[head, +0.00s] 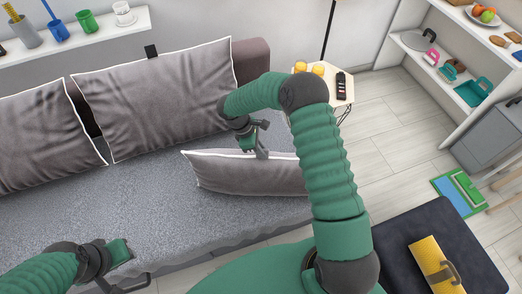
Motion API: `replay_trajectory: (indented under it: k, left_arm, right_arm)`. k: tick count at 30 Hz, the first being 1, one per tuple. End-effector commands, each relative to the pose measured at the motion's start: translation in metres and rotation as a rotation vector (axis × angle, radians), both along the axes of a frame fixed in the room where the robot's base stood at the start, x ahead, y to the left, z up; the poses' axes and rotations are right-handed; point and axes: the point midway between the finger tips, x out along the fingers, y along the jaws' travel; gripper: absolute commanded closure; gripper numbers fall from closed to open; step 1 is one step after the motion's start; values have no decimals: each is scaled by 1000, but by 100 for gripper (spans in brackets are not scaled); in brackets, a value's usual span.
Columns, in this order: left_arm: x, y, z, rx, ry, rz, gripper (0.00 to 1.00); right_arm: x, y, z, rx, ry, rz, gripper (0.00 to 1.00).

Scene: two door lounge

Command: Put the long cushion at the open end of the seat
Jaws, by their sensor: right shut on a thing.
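A long grey cushion (235,175) with white piping is at the right part of the grey sofa seat (130,215). My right gripper (261,152) is shut on its top edge. The cushion stands roughly on its long side, leaning; I cannot tell whether its underside touches the seat. Its right end is hidden behind my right arm. The seat's right end is partly hidden by the cushion and arm. My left gripper (127,268) is open and empty over the seat's front edge at lower left.
Two larger grey cushions (155,95) (40,140) lean on the sofa back. A small table (338,90) with yellow cups and a remote stands beyond the sofa's right end. A dark bench (420,225) with a yellow case (437,265) is at lower right. Bare floor lies between.

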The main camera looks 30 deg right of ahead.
Motion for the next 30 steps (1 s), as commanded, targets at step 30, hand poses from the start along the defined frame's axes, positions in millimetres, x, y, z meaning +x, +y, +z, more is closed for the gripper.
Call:
replay_trajectory:
  k: [30]
  left_arm:
    - [0, 0, 2, 0, 0, 0, 64]
  right_arm:
    - [14, 17, 48, -3, -6, 0, 66]
